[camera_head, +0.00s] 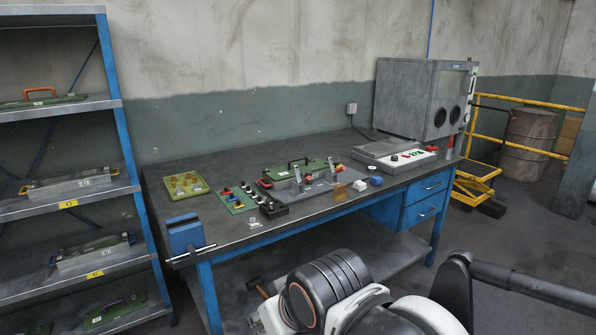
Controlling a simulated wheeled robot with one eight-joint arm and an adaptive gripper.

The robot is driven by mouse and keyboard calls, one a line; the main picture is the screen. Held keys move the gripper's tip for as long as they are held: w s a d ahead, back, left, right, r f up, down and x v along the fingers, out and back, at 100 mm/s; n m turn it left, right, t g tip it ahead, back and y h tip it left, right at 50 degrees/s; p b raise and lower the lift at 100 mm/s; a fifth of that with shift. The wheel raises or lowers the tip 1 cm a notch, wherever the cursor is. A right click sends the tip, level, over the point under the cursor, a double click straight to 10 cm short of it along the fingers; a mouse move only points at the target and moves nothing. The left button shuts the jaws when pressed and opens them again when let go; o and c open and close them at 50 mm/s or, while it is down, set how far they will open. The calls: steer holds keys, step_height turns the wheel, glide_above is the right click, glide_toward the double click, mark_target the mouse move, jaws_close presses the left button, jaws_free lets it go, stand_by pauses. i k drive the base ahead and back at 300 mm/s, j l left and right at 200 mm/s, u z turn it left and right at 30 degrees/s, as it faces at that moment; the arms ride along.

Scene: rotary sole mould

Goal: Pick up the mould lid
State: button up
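A green mould lid (286,173) with a dark handle on top lies in a grey fixture (318,190) at the middle of the workbench. Upright grey clamp-like parts stand at its front edge. Another green lid-like plate (45,102) with an orange handle lies on the upper shelf at the left. A third green plate (112,312) with a purple handle is on the lowest visible shelf. I cannot tell from the picture which one the task means. Parts of my arm fill the bottom right, but my gripper's fingers are not in view.
On the workbench (225,237) are a yellow-green tray (185,186), a green board with knobs (236,199), a blue vise (186,236), small blocks and a control panel (393,155). A grey cabinet (410,97) stands at the back right. Grey moulds (75,187) sit on the shelves.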

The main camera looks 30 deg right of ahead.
mark_target(277, 174)
steer(key=i+l+z, duration=0.25)
steer(key=i+l, duration=0.3)
steer(key=i+l+z, duration=0.25)
steer(key=i+l, duration=0.4)
steer(key=i+l+u, duration=0.2)
steer(key=l, duration=0.2)
